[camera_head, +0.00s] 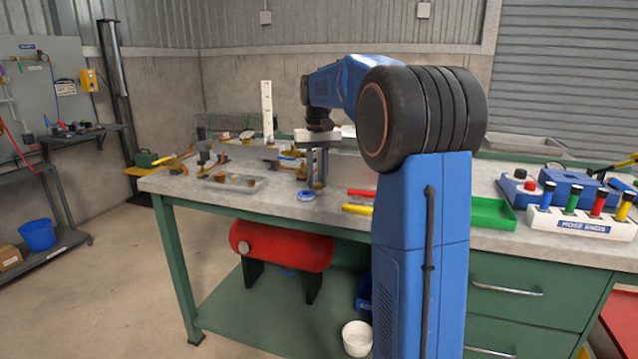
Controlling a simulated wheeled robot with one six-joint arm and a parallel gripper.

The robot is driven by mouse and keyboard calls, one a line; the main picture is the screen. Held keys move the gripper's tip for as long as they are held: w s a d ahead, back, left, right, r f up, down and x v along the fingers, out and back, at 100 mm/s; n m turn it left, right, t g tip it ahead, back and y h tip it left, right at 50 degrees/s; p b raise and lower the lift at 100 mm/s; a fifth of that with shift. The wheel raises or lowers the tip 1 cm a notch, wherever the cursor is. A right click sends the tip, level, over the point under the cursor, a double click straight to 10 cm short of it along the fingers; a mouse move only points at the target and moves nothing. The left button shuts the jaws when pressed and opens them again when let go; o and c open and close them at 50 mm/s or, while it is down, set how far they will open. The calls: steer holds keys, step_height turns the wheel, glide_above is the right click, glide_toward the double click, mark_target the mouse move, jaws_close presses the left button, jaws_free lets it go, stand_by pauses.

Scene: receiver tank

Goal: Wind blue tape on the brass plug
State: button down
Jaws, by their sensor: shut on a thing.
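My gripper (317,187) points down over the bench, left of my arm's blue upper link. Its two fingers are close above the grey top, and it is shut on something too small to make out. A roll of blue tape (306,196) with a pale centre lies on the bench by the fingertips, slightly nearer the front edge. I cannot tell whether the fingers touch it. I cannot pick out the brass plug for certain. Small brownish pieces (220,177) sit in a grey tray (258,187) to the left, too small to name.
The green-legged bench (340,215) holds red and yellow tools (359,209), a green tray (492,213) and a hose-ends rack (580,222) to the right. A white upright post (267,108) stands behind the gripper. A red tank (282,247) sits below.

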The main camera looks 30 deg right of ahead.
steer(key=w+a, duration=0.1)
steer(key=w, duration=0.1)
steer(key=w+a, duration=0.1)
steer(key=a, duration=0.1)
steer(key=shift+w, duration=0.35)
steer(key=a, duration=0.1)
steer(key=s+a, duration=0.1)
steer(key=a, duration=0.1)
steer(key=s+a, duration=0.1)
steer(key=a, duration=0.1)
steer(key=shift+a, duration=0.1)
step_height(320, 180, up, 6)
steer(key=shift+w, duration=0.15)
